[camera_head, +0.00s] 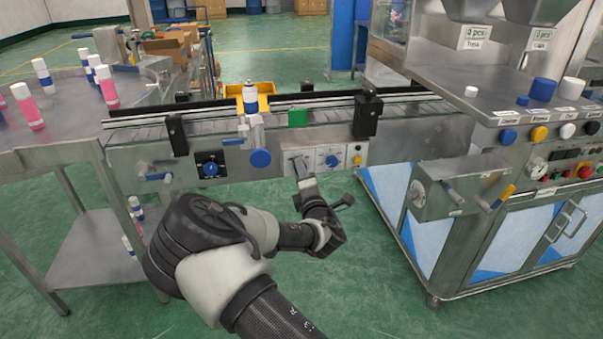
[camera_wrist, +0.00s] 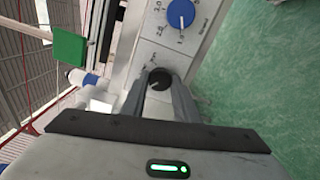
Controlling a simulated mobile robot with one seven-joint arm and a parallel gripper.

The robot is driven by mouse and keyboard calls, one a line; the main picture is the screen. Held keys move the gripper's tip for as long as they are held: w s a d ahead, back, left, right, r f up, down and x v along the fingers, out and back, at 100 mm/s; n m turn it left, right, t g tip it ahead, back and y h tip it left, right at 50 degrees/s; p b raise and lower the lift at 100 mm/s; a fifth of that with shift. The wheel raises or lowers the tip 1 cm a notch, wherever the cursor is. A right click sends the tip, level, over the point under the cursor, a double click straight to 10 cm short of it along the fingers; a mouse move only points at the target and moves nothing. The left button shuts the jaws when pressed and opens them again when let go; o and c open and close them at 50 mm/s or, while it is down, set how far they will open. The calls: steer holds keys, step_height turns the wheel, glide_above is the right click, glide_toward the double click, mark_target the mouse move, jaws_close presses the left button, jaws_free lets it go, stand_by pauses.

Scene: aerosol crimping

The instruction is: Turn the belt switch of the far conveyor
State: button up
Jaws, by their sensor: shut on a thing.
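The conveyor (camera_head: 410,100) runs across the head view, with a light control panel (camera_head: 319,153) on its front side. My gripper (camera_head: 299,164) reaches up to the left part of this panel. In the wrist view my gripper (camera_wrist: 160,88) has its two fingers closed around a small black knob (camera_wrist: 159,76), the belt switch, with a light mark on its face. In the head view the fingers hide this switch. A blue speed dial (camera_wrist: 181,13) sits beside it on the panel and also shows in the head view (camera_head: 332,161).
A separate black plate with a blue knob (camera_head: 210,169) is to the left. A can (camera_head: 250,98) stands on the belt. The crimping machine (camera_head: 510,150) stands right.

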steer(key=o, duration=1.1)
steer(key=shift+c, duration=0.2)
steer(key=p+v, duration=0.2)
steer(key=v, duration=1.5)
steer(key=shift+s, duration=0.25)
steer(key=shift+w+d+r, duration=0.1)
steer(key=shift+d, duration=0.05)
